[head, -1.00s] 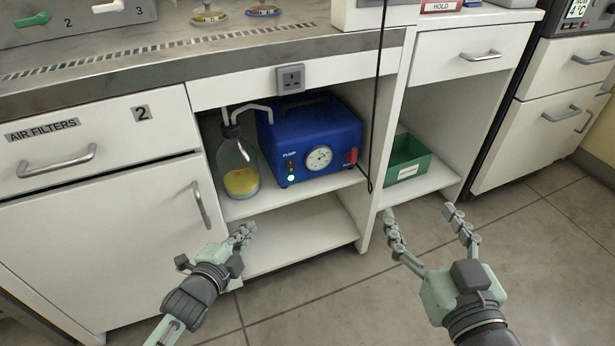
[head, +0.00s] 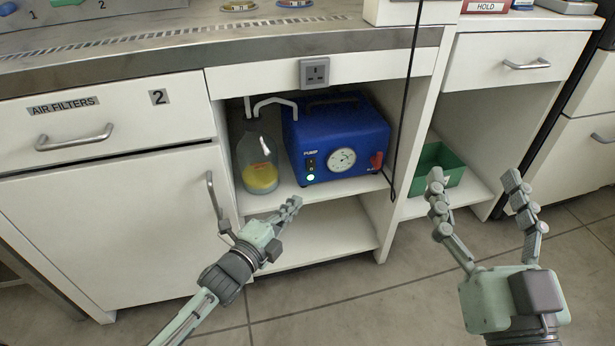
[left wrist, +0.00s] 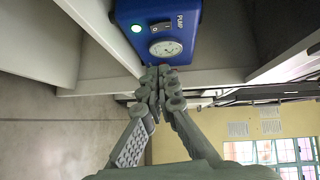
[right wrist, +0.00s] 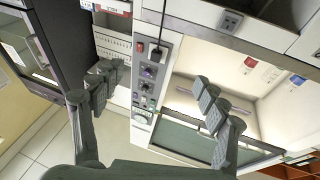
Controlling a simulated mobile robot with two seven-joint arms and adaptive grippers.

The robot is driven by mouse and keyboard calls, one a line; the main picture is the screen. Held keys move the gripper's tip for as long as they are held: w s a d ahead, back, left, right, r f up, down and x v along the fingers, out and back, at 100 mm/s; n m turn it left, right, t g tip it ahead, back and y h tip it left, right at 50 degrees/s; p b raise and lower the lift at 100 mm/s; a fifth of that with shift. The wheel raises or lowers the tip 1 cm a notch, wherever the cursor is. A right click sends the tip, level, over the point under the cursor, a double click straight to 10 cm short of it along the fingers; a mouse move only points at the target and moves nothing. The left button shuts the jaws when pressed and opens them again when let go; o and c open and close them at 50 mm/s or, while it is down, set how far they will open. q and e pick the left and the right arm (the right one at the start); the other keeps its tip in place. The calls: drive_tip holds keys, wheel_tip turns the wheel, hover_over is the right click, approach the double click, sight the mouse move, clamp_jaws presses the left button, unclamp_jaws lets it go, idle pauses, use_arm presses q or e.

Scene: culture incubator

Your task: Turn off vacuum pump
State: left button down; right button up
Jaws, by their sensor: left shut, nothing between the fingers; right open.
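The vacuum pump (head: 336,142) is a blue box with a round gauge, standing on the cabinet shelf under the bench. Its front has a small black rocker switch (head: 311,163) under the PUMP label, with a lit green lamp (head: 310,177) below it. A red part sits at its right side. My left gripper (head: 294,203) is shut and empty, below and in front of the pump. In the left wrist view the pump (left wrist: 185,30), switch (left wrist: 160,27) and lit lamp (left wrist: 136,28) show beyond the closed fingertips (left wrist: 160,75). My right gripper (head: 475,178) is open and empty, to the right.
A glass bottle with yellow liquid (head: 260,170) stands left of the pump, with tubing above it. A green bin (head: 440,165) sits in the right bay. A black cable (head: 404,110) hangs right of the pump. A cabinet door handle (head: 214,195) is near my left arm.

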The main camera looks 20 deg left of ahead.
use_arm(q)
drive_tip(key=b, duration=0.2)
approach(314, 169)
drive_tip(key=w+d, duration=0.3)
drive_tip(key=d, duration=0.1)
drive_tip(key=shift+w+a+f, duration=0.2)
drive_tip(key=shift+w+a, duration=1.05)
drive_tip(key=shift+w, duration=0.25)
use_arm(e)
drive_tip(key=shift+s+d+r+t+y, duration=0.15)
drive_tip(key=shift+s+r+t, duration=0.15)
drive_tip(key=shift+r+t, duration=0.45)
drive_tip(key=shift+s+d+r+t+y, duration=0.2)
drive_tip(key=shift+s+r+t, duration=0.25)
drive_tip(key=shift+r, duration=0.45)
drive_tip(key=shift+s+d+r+t+y, duration=0.15)
drive_tip(key=shift+s+r+t, duration=0.05)
drive_tip(key=shift+r+t, duration=0.6)
use_arm(q)
drive_tip(key=shift+f, duration=0.1)
